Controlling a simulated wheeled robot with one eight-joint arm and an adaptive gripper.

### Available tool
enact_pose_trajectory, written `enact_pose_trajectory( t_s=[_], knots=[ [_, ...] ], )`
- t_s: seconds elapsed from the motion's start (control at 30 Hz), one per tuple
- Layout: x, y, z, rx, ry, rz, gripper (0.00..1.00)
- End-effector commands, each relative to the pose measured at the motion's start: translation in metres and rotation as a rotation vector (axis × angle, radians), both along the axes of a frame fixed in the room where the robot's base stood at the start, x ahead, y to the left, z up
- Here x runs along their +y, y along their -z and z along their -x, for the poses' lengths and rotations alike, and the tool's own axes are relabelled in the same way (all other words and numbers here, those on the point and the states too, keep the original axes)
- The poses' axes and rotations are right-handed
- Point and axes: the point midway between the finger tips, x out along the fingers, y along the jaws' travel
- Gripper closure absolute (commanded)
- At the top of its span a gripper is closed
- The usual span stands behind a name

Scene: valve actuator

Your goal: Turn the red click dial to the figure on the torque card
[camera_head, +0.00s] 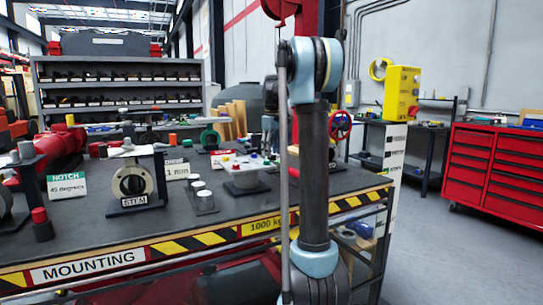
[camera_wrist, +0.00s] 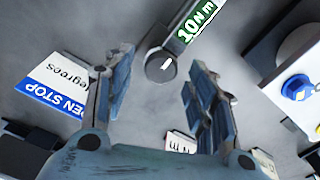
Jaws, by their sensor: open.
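My gripper (camera_wrist: 158,62) is open in the wrist view, its two blue-grey fingers spread with nothing between them. A grey round knob or post end with a white mark (camera_wrist: 160,66) shows beyond the fingertips; I cannot tell the gap. No red dial shows in the wrist view. My gripper is not visible in the head view.
The bench (camera_head: 110,238) holds a "NOTCH 45 degrees" card (camera_head: 67,187), a round "STEM" fixture (camera_head: 132,186) and a small white stand (camera_head: 243,163). A red handwheel (camera_head: 340,124) stands behind my arm. In the wrist view, an "OPEN STOP" card (camera_wrist: 52,88) and blue knob (camera_wrist: 297,88) flank the gripper.

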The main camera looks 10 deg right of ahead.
Motion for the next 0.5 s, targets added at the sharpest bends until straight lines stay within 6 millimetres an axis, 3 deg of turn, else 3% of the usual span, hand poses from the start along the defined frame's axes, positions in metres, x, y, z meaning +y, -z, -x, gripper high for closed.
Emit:
enact_pose_trajectory(
  t_s=[0.2, 0.47, 0.5],
  knots=[
    [0.0002, 0.0131, 0.0001, 0.0, 0.0, 0.0, 0.48],
    [0.0006, 0.014, 0.0, 0.0, -0.001, 0.0, 0.48],
    [0.0008, 0.014, 0.0, 0.0, -0.001, 0.0, 0.53]
  ],
)
